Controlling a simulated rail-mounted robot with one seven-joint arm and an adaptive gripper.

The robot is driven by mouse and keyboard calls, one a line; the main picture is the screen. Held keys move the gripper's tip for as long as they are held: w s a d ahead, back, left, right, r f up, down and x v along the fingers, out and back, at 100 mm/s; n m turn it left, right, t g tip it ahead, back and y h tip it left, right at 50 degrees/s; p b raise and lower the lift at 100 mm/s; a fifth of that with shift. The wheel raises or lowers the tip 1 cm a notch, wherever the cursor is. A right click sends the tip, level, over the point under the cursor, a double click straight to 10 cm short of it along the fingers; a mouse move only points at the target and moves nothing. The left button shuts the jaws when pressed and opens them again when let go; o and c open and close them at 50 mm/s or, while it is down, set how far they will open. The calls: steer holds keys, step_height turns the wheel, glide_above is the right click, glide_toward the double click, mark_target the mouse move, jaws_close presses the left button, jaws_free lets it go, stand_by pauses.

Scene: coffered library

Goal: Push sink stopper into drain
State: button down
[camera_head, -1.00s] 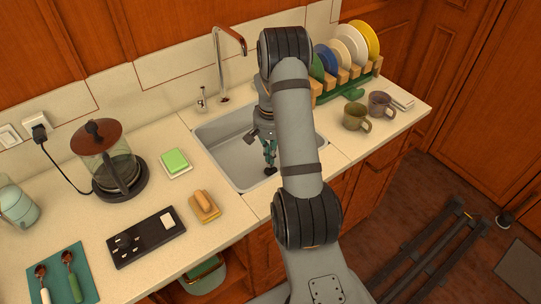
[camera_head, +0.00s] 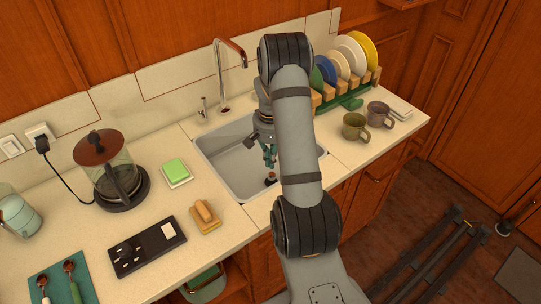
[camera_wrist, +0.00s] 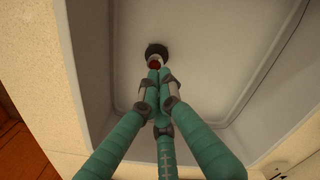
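The sink stopper (camera_head: 271,178) is a small dark piece with a reddish top, low in the grey sink (camera_head: 216,160) near its front side. In the wrist view the stopper (camera_wrist: 155,61) shows its red top against a dark round shape, just beyond my fingertips. I cannot tell the drain from the stopper's dark rim, nor how deep the stopper sits. My gripper (camera_head: 270,164) points down into the sink, just above the stopper with a small gap. In the wrist view the teal fingers of my gripper (camera_wrist: 156,80) come together at their tips, with nothing visible between them.
The faucet (camera_head: 221,80) stands behind the sink. A dish rack with plates (camera_head: 345,65) and two mugs (camera_head: 355,122) are to the right. A sponge (camera_head: 176,171), a brush (camera_head: 205,213) and a coffee press (camera_head: 112,170) are to the left. Sink walls surround my gripper.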

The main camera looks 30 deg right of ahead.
step_height(320, 180, up, 11)
stand_by(0.4)
stand_by(0.5)
steer(key=b, duration=0.2)
glide_toward(271, 180)
steer(key=f, duration=0.2)
steer(key=w+f, duration=0.1)
steer(key=f, duration=0.1)
steer(key=w+d+f, duration=0.1)
steer(key=f, duration=0.1)
